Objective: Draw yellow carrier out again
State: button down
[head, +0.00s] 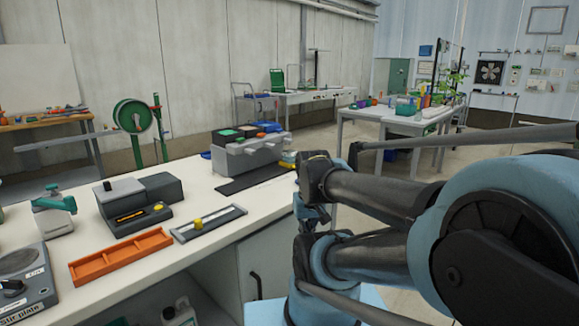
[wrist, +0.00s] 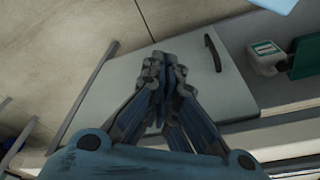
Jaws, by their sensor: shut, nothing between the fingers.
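I cannot tell which yellow piece is the carrier. My gripper (wrist: 164,62) is shut and empty in the wrist view. It is above a white cabinet door with a dark handle, away from the yellow pieces. My arm fills the head view's right side.
An orange divided tray (head: 121,257) lies at the bench's front. A stir plate (head: 22,283) and a white bottle (head: 54,213) stand at left. A grey multi-knob unit (head: 250,152) stands behind a dark mat (head: 253,180). The cabinet door (wrist: 190,75) has a dark handle (wrist: 212,53).

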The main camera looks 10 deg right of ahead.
jog(key=c, duration=2)
grip_release()
jog(key=shift+s+r, duration=0.15)
jog(key=o, duration=0.5)
jog(key=shift+s+r, duration=0.15)
jog(key=shift+r, duration=0.3)
jog(key=shift+c, duration=0.2)
jog(key=shift+n, duration=0.5)
jog(key=w+r, duration=0.5)
jog(key=shift+r, duration=0.1)
jog(key=w+d+r+n+y, duration=0.15)
jog(key=w+d+r, duration=0.35)
jog(key=w, duration=0.6)
jog(key=w+d+r+n+t, duration=0.1)
jog(key=w+d+r+n, duration=0.25)
jog(key=w+r, duration=0.55)
jog(key=w+d+r+n+y, duration=0.1)
jog(key=w+d+r, duration=0.35)
jog(key=w, duration=0.85)
jog(key=x, duration=1.2)
jog(key=w+x, duration=0.1)
jog(key=x, duration=0.5)
jog(key=shift+d, duration=0.15)
jog(key=shift+r, duration=0.1)
grip_shut()
